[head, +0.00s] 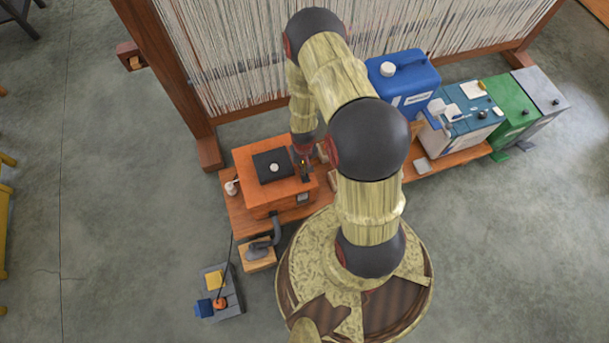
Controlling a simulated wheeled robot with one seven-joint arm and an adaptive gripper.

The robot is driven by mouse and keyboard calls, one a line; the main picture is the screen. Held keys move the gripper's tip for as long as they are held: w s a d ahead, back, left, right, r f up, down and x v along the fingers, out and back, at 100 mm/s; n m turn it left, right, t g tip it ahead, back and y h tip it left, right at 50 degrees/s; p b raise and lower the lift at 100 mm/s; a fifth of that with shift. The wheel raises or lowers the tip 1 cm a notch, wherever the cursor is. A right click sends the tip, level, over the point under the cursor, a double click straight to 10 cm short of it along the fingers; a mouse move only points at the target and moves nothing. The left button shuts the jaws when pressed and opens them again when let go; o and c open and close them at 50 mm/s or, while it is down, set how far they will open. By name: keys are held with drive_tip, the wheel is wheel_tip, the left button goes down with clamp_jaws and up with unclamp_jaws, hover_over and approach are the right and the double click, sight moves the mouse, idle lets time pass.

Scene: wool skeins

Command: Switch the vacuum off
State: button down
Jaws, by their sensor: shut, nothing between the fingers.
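An orange box-shaped machine (262,203), which looks like the vacuum, sits on the left end of a low wooden bench. It has a black panel (264,160) on top with a pale round knob (274,168). A grey bent hose (276,232) comes off its front, and a small light label or plate is on its front face. My gripper (305,175) is shut and empty, at the right edge of the machine's top, to the right of the black panel. I cannot tell whether it touches the machine. My arm hides part of the bench.
On the floor a grey power strip (233,297) holds yellow, blue and orange plugs, with a dark cable running up. A wooden block (259,258) lies under the hose end. A blue canister (420,72), a blue-white box (470,130) and green and grey bins stand right. A loom stands behind.

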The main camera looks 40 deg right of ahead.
drive_tip(key=shift+f+b, duration=0.6)
drive_tip(key=shift+f, duration=0.3)
idle(0.4)
drive_tip(key=shift+r, duration=0.1)
drive_tip(key=shift+r+p, duration=2.7)
drive_tip(key=shift+r, duration=0.8)
drive_tip(key=shift+f, duration=0.1)
drive_tip(key=shift+s, duration=0.25)
drive_tip(key=s+a+r+g, duration=0.1)
drive_tip(key=s+a+g, duration=0.1)
drive_tip(key=s, duration=0.4)
drive_tip(key=s+a+r+n+t, duration=0.1)
drive_tip(key=s+a+r+t, duration=0.1)
drive_tip(key=r, duration=1.6)
drive_tip(key=s+a+r+n+t, duration=0.1)
drive_tip(key=a+r+t, duration=0.2)
drive_tip(key=r, duration=1.6)
drive_tip(key=s+a+r+n+t, duration=0.1)
drive_tip(key=a+r, duration=0.4)
drive_tip(key=r, duration=1.4)
drive_tip(key=shift+s+r+t, duration=0.15)
drive_tip(key=shift+s+t, duration=0.65)
drive_tip(key=shift+s, duration=0.05)
